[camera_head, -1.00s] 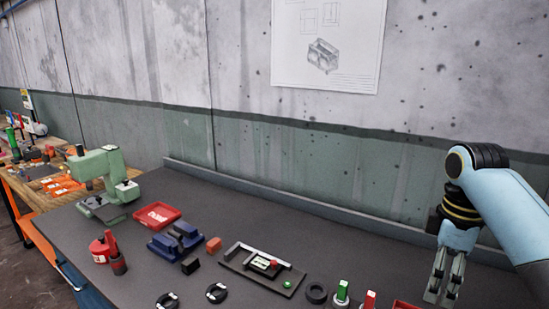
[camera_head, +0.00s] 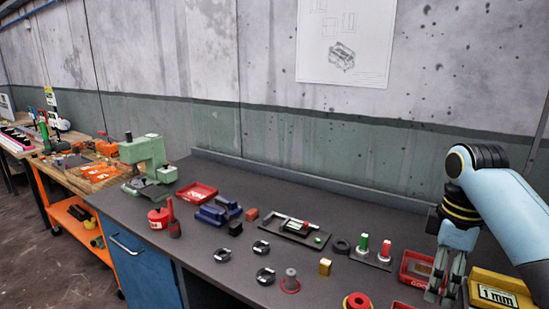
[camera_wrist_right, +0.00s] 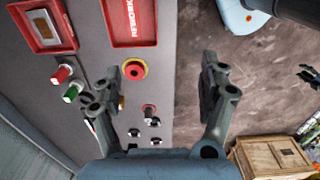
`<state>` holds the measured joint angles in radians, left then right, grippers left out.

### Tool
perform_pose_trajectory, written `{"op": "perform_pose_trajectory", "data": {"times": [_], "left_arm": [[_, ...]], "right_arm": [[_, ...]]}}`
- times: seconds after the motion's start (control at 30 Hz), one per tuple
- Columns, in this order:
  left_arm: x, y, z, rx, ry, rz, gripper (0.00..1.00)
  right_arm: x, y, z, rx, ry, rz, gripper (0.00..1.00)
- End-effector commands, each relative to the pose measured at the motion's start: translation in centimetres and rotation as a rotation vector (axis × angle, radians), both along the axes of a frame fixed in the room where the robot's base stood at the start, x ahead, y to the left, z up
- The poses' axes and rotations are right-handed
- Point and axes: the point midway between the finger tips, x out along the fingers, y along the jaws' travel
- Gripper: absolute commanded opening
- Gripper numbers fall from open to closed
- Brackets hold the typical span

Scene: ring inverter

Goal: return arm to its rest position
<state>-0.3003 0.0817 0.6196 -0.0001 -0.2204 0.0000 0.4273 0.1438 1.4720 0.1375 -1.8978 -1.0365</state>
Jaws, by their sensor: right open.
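My right arm comes in from the right edge of the head view. The left arm does not show in the head view.
A wooden crate (camera_wrist_right: 272,158) stands on the floor. Bare floor shows beside the bench.

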Motion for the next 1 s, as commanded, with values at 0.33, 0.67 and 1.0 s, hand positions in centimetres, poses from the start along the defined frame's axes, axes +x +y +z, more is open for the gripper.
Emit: {"op": "perform_pose_trajectory", "data": {"times": [0.33, 0.67, 1.0], "left_arm": [[0.1, -0.2, -2.1, -0.002, -0.002, 0.001, 0.40], [0.3, -0.4, -5.6, -0.004, -0.005, 0.001, 0.40], [-0.4, -0.2, -13.1, -0.002, 0.005, 0.000, 0.40]], "right_arm": [[-2.4, 0.1, -4.6, 0.002, 0.054, 0.001, 0.77], [-7.8, 0.4, -13.7, 0.008, 0.191, -0.003, 0.77], [-19.9, 0.3, -34.3, -0.016, 0.355, -0.113, 0.77]]}}
